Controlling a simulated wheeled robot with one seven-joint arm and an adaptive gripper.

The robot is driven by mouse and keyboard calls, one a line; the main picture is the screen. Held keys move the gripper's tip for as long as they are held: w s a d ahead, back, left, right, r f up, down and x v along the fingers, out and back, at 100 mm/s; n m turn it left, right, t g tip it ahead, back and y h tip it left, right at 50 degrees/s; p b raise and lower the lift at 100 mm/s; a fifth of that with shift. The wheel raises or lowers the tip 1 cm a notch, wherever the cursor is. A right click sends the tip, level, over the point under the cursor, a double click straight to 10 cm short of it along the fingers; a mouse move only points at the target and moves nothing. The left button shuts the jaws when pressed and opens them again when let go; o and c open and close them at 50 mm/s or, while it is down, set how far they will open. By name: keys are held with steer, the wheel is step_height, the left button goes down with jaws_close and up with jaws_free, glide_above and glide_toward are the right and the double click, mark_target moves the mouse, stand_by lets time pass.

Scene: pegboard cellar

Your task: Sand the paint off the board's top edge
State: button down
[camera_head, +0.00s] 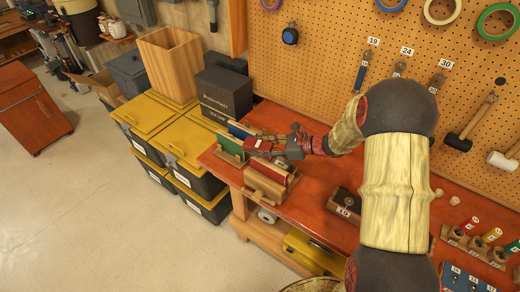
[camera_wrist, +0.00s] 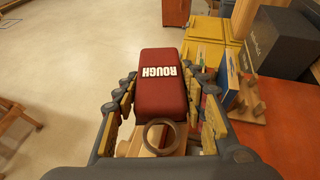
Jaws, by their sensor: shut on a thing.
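My gripper (camera_head: 276,145) is shut on a red sanding block (camera_head: 258,145) at the left end of the workbench. In the wrist view the block (camera_wrist: 158,98) shows the white word ROUGH between the fingers of my gripper (camera_wrist: 162,80). A red-faced board (camera_head: 268,168) stands in a wooden holder (camera_head: 262,187) just below the block in the head view. A blue board (camera_head: 240,129) and a green board (camera_head: 229,146) stand behind it; the blue one shows right of my gripper in the wrist view (camera_wrist: 229,82). I cannot tell whether the block touches a board edge.
The orange-red workbench (camera_head: 315,180) holds a dark block marked 19 (camera_head: 345,205) at its middle. Black crates with yellow lids (camera_head: 190,140) stand left of the bench. A pegboard (camera_head: 330,50) with tools rises behind.

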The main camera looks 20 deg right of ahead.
steer(key=shift+r+p, duration=0.75)
steer(key=shift+r, duration=0.65)
steer(key=shift+f, duration=0.1)
